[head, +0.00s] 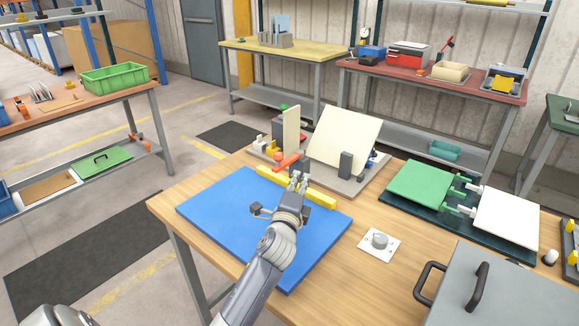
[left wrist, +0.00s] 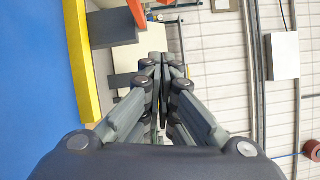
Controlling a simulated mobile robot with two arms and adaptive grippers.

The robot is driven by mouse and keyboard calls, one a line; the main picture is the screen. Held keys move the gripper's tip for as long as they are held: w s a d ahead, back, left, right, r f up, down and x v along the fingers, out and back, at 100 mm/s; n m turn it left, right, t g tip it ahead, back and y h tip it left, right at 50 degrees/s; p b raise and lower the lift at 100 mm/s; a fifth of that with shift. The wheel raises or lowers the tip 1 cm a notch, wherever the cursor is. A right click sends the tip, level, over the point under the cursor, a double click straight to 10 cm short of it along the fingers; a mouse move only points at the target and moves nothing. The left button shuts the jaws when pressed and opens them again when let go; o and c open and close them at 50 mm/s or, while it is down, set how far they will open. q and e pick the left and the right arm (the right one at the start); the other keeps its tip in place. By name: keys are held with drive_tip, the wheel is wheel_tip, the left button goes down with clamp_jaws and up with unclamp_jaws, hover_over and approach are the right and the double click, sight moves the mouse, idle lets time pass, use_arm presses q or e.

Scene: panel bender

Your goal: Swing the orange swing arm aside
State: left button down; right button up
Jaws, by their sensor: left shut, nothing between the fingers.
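The orange swing arm (head: 287,162) is a short bar on the panel bender (head: 346,184), a grey base at the back of the wooden table. It lies behind the yellow bar, left of the large cream panel (head: 343,138). In the left wrist view, part of the orange arm (left wrist: 137,12) shows at the top edge. My left gripper (head: 298,178) is over the yellow bar at the back of the blue mat, just in front of the bender. Its fingers (left wrist: 163,62) are shut and empty, apart from the orange arm. My right gripper is not in view.
A yellow bar (head: 318,195) runs along the back of the blue mat (head: 215,205). A knob plate (head: 380,243), green panel (head: 420,184), white panel (head: 505,218) and grey box with handles (head: 510,295) occupy the right. The blue mat's left part is clear.

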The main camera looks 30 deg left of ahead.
use_arm(q)
drive_tip(key=a, duration=0.1)
drive_tip(key=w+a+p, duration=0.1)
drive_tip(key=a, duration=0.1)
drive_tip(key=w+a+r, duration=0.1)
drive_tip(key=a, duration=0.1)
drive_tip(key=shift+w+p, duration=0.2)
drive_tip(key=shift+p, duration=0.2)
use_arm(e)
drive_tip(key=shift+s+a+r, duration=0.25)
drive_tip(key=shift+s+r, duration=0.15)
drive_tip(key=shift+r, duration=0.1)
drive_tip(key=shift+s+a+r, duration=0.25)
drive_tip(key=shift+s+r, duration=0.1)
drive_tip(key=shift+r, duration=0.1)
use_arm(q)
drive_tip(key=shift+f, duration=0.1)
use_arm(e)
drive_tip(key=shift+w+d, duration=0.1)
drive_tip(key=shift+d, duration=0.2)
use_arm(q)
drive_tip(key=shift+a, duration=0.1)
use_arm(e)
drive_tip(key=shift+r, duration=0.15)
